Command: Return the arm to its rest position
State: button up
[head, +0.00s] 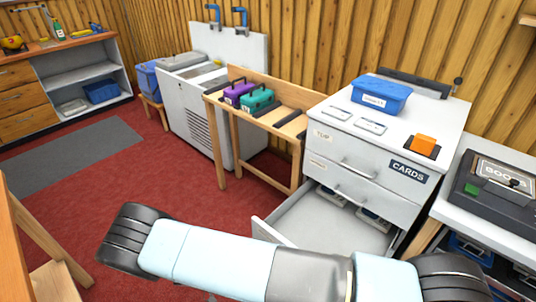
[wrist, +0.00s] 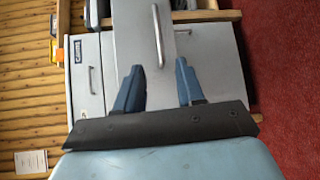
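My arm, light blue with dark joints, stretches across the bottom of the head view. My gripper (wrist: 158,70) shows only in the wrist view. Its two blue fingers are spread apart with nothing between them. Beyond them is the grey front of a drawer with a long handle (wrist: 157,36); the fingers look apart from it, though the exact gap is hard to judge. In the head view the lowest drawer (head: 325,222) of the white cabinet (head: 320,157) stands pulled out, with its front partly hidden behind my arm.
A dark box (head: 492,190) is on the right counter.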

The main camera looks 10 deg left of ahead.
jog(key=shift+r, duration=0.1)
jog(key=w+d+r+m+g+y, duration=0.1)
jog(key=w+r+g+y, duration=0.3)
jog(key=r, duration=0.6)
jog(key=w+d+r+y, duration=0.1)
jog(key=w+r, duration=0.4)
jog(key=r, duration=0.5)
jog(key=w+d+r+m+g+y, duration=0.1)
jog(key=w+d+r+g+y, duration=0.15)
jog(key=w+r, duration=0.45)
jog(key=d+r+y, duration=0.2)
jog(key=d+r, duration=0.1)
jog(key=r, duration=0.3)
jog(key=d+r+y, duration=0.2)
jog(key=d+r, duration=0.1)
jog(key=r, duration=0.4)
jog(key=s+d+r+m+t+y, duration=0.1)
jog(key=s+d+r+t+y, duration=0.1)
jog(key=d+r, duration=0.5)
jog(key=s+d+r+t+y, duration=0.2)
jog(key=d+r, duration=0.5)
jog(key=r, duration=0.1)
jog(key=s+d+r+t, duration=0.5)
jog(key=s+d+r, duration=0.2)
jog(key=s+d, duration=0.3)
jog(key=s, duration=0.2)
jog(key=shift+s+d+r+y, duration=0.2)
jog(key=shift+s+d+y, duration=0.1)
jog(key=shift+s+y, duration=0.1)
